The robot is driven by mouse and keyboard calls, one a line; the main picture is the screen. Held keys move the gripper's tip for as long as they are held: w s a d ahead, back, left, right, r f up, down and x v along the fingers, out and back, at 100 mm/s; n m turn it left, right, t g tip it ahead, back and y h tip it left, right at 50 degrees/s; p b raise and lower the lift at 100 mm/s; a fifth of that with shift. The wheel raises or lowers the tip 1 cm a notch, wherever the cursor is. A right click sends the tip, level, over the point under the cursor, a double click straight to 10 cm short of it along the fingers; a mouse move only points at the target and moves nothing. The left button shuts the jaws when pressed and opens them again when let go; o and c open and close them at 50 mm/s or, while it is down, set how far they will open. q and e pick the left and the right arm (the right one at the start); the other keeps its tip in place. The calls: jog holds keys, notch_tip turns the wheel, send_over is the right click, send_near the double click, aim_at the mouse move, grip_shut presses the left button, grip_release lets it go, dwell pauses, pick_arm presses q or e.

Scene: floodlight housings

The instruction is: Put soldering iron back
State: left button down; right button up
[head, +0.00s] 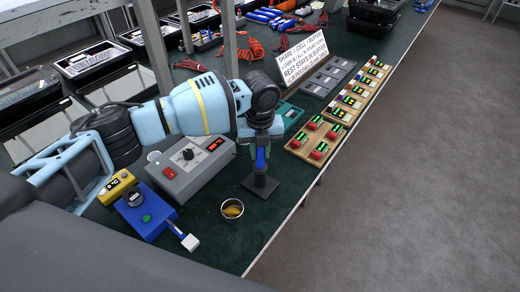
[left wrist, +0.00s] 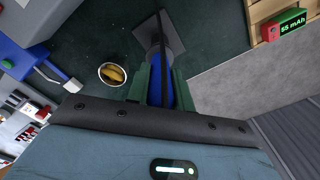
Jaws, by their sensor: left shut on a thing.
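My left gripper (head: 262,138) reaches down from above and is shut on the blue handle of the soldering iron (head: 261,158). In the left wrist view the green fingers close around the blue handle (left wrist: 182,95), and a dark cord-like strip runs past it. The iron is roughly upright over the stand, whose black square base (head: 260,186) rests on the green bench top; the base also shows in the left wrist view (left wrist: 146,32). The iron's tip is hidden, so I cannot tell how deep it sits in the holder. My right gripper is not in view.
A round tin with yellowish filling (head: 232,209) stands just in front of the stand. A grey soldering station (head: 190,168) and a blue box (head: 146,212) stand left. Wooden boards with red and green parts (head: 318,140) lie right, near the bench edge. A sign (head: 302,56) stands behind.

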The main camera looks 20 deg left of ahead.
pick_arm(q)
jog(key=shift+f, duration=0.3)
jog(key=c, duration=1.2)
grip_release()
jog(key=shift+c, duration=0.2)
jog(key=shift+r, duration=0.15)
notch_tip(320, 180, up, 12)
jog(key=shift+r, duration=0.2)
